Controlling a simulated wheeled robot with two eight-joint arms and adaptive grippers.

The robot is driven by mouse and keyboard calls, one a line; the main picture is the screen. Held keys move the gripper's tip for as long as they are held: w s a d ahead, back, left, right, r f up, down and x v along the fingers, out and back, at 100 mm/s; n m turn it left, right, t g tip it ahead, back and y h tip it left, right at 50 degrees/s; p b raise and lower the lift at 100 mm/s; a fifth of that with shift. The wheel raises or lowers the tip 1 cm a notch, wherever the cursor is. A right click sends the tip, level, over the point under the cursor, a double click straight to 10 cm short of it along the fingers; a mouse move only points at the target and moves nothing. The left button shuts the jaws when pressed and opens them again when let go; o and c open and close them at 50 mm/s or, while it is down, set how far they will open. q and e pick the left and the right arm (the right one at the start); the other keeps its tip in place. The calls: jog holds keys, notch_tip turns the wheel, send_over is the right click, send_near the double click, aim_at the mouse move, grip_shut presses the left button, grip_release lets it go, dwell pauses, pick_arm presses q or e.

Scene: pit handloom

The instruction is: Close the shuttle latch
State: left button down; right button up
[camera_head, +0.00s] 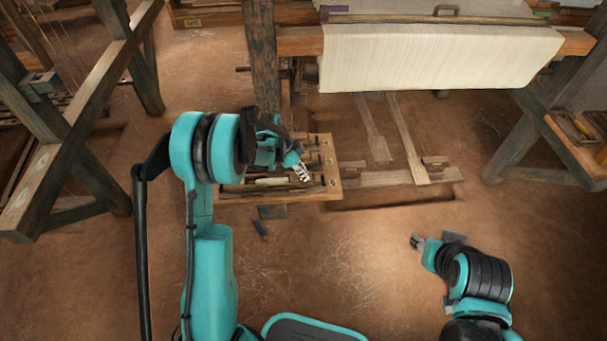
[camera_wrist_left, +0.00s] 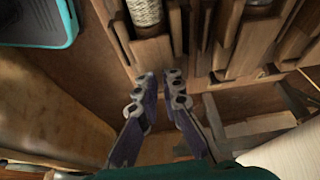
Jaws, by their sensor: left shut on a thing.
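A wooden shuttle tray (camera_head: 330,160) with several compartments lies on the floor by the loom post; its compartments also show in the left wrist view (camera_wrist_left: 250,60). A pale wound shuttle (camera_head: 270,181) lies in it, and a wound one shows in the left wrist view (camera_wrist_left: 145,12). My left gripper (camera_head: 303,172) is over the tray's right part. Its fingers (camera_wrist_left: 161,80) are close together, shut on a small part that I take for the shuttle latch; the fingertips mostly hide it. My right gripper (camera_head: 417,242) is above bare floor, away from the tray; its opening is too small to tell.
The loom post (camera_head: 262,55) stands just behind the tray. Cream cloth (camera_head: 435,60) hangs from the beam at upper right. Wooden treadles (camera_head: 408,140) lie right of the tray, beside a floor pit. The front floor is mostly clear.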

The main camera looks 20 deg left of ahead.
pick_arm(q)
jog(key=shift+m, duration=0.4)
jog(key=c, duration=1.9)
grip_release()
jog(key=shift+c, duration=0.2)
jog(key=shift+a, duration=0.1)
jog(key=v, duration=1.2)
jog(key=shift+w, duration=0.2)
